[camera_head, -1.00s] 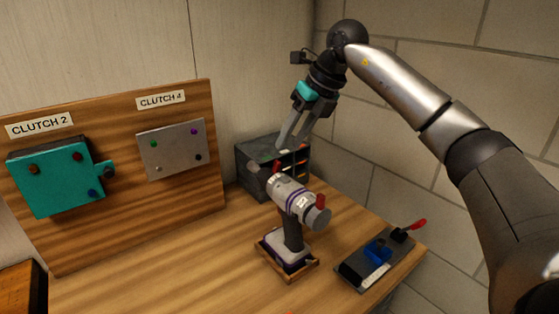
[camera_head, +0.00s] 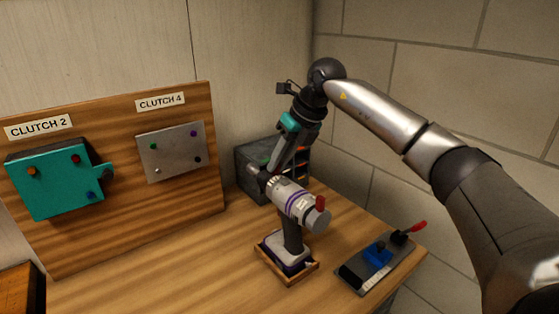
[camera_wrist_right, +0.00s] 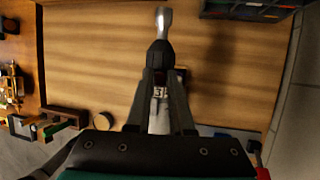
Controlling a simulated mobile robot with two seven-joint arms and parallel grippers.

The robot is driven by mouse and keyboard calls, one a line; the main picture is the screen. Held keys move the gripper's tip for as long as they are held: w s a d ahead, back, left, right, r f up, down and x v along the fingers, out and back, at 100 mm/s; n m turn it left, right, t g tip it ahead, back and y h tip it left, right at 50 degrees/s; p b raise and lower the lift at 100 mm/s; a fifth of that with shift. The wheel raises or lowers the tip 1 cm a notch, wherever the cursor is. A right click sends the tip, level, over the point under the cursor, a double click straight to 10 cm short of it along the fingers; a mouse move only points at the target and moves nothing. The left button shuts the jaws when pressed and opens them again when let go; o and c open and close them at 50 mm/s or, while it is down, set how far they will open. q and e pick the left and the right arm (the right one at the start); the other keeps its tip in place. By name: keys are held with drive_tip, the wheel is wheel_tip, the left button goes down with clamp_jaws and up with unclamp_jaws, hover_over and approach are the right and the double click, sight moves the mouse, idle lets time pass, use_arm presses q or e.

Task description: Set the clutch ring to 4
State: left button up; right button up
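The drill (camera_head: 298,204) stands upright in a wooden cradle, its chuck end toward the back left. A pale clutch ring with dark marks (camera_head: 280,187) sits near its front, and marks also show between the fingers in the right wrist view (camera_wrist_right: 158,92). The ring setting is too small to read. My right gripper (camera_head: 272,169) reaches down over the front of the drill, partly hiding it. In the right wrist view its fingers (camera_wrist_right: 164,80) lie on both sides of the drill's front, apart; contact cannot be told. My left gripper is out of view.
A wooden board holds a teal box under a "CLUTCH 2" label (camera_head: 38,126) and a grey plate under "CLUTCH 4" (camera_head: 160,101). A dark organizer (camera_head: 250,158) stands behind the drill. A dark device with a red lever (camera_head: 380,262) lies at right. The table front is clear.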

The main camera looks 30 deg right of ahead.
clamp_jaws()
drive_tip(key=shift+d, duration=0.1)
drive_tip(key=shift+d+f+m+y+p, duration=0.1)
drive_tip(key=shift+d+m+y+p, duration=0.2)
drive_tip(key=shift+d+y+p, duration=0.45)
drive_tip(key=shift+w+d+f+m+y+p, duration=0.15)
drive_tip(key=shift+d+f+y+p, duration=0.15)
drive_tip(key=shift+y, duration=0.55)
drive_tip(key=shift+d+f+m+y+p, duration=0.15)
drive_tip(key=shift+y+p, duration=0.1)
drive_tip(key=shift+y, duration=0.55)
drive_tip(key=shift+o, duration=2.2)
unclamp_jaws()
